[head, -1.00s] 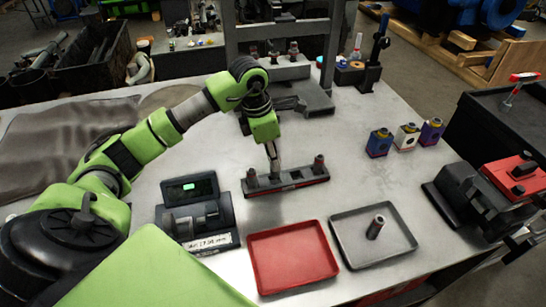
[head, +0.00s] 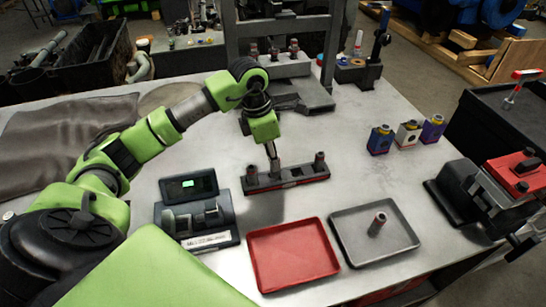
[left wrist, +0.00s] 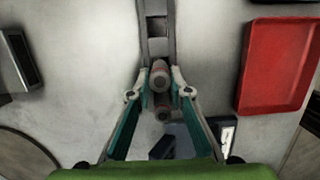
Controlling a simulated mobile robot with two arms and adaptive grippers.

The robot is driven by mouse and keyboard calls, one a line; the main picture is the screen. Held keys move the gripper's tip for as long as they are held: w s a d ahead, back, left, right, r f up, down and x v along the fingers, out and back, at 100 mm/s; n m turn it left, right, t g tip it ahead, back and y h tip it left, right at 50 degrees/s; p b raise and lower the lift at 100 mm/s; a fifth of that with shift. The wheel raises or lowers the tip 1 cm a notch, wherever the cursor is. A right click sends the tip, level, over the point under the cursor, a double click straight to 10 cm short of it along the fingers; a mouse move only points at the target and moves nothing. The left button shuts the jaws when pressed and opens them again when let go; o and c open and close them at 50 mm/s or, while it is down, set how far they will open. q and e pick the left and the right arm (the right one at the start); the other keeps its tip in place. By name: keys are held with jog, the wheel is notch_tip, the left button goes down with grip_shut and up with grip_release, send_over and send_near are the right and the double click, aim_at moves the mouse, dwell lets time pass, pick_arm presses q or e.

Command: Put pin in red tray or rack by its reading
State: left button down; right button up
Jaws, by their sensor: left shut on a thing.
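My left gripper (head: 273,158) points down at the middle of the dark rack (head: 295,178). Other pins stand upright at the rack's left end (head: 252,174) and right end (head: 319,160). The empty red tray (head: 293,256) lies in front of the rack. A measuring device (head: 187,185) has a lit green display, too small to read. My right gripper is out of view.
A grey tray (head: 348,232) right of the red one holds one upright pin (head: 377,223). Several small boxes (head: 407,135) stand at the back right, near a black and red vise (head: 510,175). A grey press stand (head: 300,95) is behind the rack. The bench between is clear.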

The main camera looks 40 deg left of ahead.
pick_arm(q)
jog(key=shift+f, duration=0.1)
jog(key=shift+f+b, duration=0.5)
jog(key=shift+b, duration=0.1)
jog(key=shift+f, duration=0.2)
jog(key=shift+f+b, duration=0.3)
jog(key=shift+b, duration=0.2)
jog(key=c, duration=1.8)
grip_release()
jog(key=o, duration=0.4)
